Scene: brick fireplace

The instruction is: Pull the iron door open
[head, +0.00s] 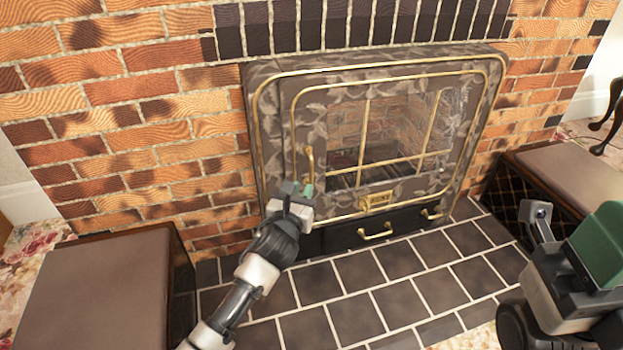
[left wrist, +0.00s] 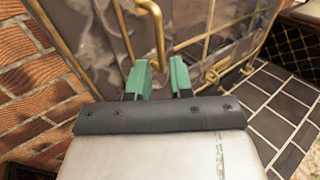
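The iron door (head: 377,194) is the dark, leaf-patterned front of the fireplace, with a brass-barred glass pane. It looks closed in the head view. A brass handle (head: 309,160) stands upright on its left side. My left gripper (head: 307,190) is at the handle's lower end. In the left wrist view, its green fingertips (left wrist: 160,78) are apart, and the handle (left wrist: 157,28) comes down toward the gap between them. I cannot tell whether they touch it. My right gripper (head: 600,245) is at the right edge, away from the door; its finger gap does not show clearly.
Brass drawer pulls (head: 376,232) sit below the door. Dark hearth tiles (head: 400,300) are clear in front. Low padded boxes stand at left (head: 95,295) and right (head: 570,170) of the hearth. A brick wall (head: 150,120) surrounds the fireplace.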

